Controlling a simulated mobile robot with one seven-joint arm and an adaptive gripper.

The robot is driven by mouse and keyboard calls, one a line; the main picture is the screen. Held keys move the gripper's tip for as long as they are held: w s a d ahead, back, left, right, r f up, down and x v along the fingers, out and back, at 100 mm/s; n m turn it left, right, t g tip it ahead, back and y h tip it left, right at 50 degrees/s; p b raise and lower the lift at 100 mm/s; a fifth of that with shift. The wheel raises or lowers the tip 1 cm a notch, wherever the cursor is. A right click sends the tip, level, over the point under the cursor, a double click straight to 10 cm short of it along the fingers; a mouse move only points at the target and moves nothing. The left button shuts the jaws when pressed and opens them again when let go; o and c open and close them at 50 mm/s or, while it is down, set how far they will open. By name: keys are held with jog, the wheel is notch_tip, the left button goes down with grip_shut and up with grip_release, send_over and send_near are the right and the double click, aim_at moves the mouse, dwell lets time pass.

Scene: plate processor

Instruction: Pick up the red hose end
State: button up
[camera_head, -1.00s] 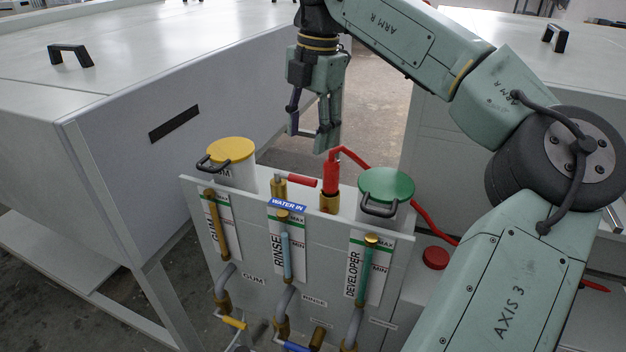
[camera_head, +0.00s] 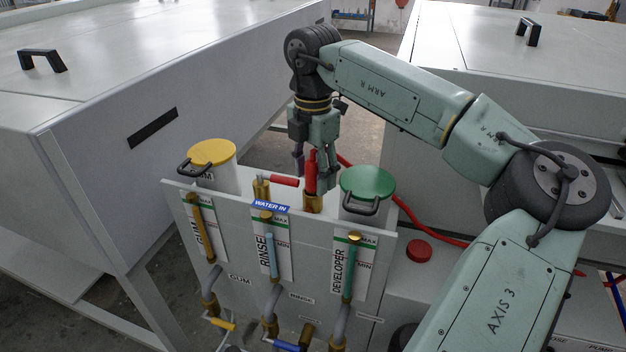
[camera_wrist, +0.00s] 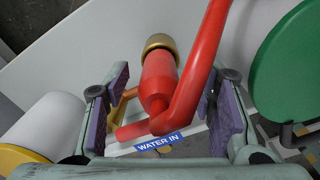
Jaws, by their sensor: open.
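My gripper (camera_head: 314,180) points down around the hose end, one finger on each side. It is open, with a gap visible between each pad and the hose end in the wrist view (camera_wrist: 165,110).
A yellow-lidded container (camera_head: 212,152) stands to the left and a green-lidded one (camera_head: 367,182) close on the right. A short red valve handle (camera_head: 284,181) lies just left of the hose end. Large white cabinets (camera_head: 90,150) flank the panel.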

jog(key=shift+f, duration=0.15)
jog(key=shift+c, duration=0.2)
grip_shut()
dwell(0.4)
